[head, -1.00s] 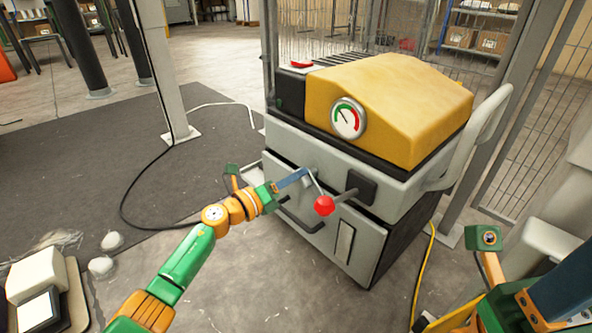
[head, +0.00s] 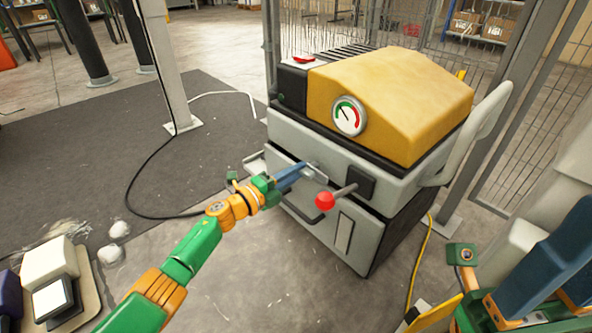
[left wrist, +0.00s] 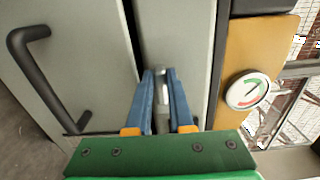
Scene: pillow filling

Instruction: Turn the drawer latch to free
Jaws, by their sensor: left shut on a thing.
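The drawer latch is a small silver metal lever (head: 318,175) on the grey front of the machine. It also shows between my blue fingers in the left wrist view (left wrist: 162,92). My left gripper (head: 306,171) is shut on the latch, its fingers on both sides of it. The fingers hide part of the latch. The drawer front (head: 344,232) is below it, with a dark bar handle (left wrist: 30,45). My right gripper (head: 560,262) is at the lower right, away from the machine, its fingertips cut off by the frame edge.
A yellow hood (head: 400,95) with a dial (head: 348,116) tops the machine. Wire fencing (head: 545,130) stands behind. Floor left of the machine is mostly open.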

